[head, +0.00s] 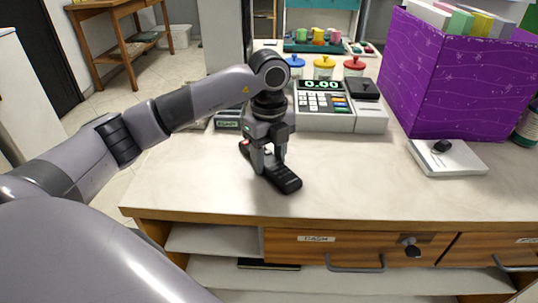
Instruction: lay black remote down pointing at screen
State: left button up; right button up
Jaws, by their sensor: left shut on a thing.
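The black remote (285,179) is on or just above the light counter, left of its middle. It lies flat and slanted, one end toward the back left and the other toward the front right. My left gripper (268,164) points straight down and is shut on the remote, hiding its middle. A small red spot shows near the remote's far end. The cash register (326,114) stands just behind, with a small display (321,85) reading 0.00. I see no other clear screen. My right gripper is not in view.
A purple box (450,85) of folders stands at the right. A white pad (447,157) with a small black object lies before it. Jars with blue, yellow and red lids (324,67) stand behind the register. The counter's front middle is clear; a drawer (350,247) is below.

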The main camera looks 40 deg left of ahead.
aim_at(268, 160)
pick_arm(q)
jog(key=o, duration=1.2)
jog(key=shift+o, duration=0.2)
jog(key=shift+r, duration=0.1)
notch_tip(268, 160, up, 12)
jog(key=p, duration=0.2)
jog(key=shift+p, duration=0.35)
jog(key=shift+s, duration=0.1)
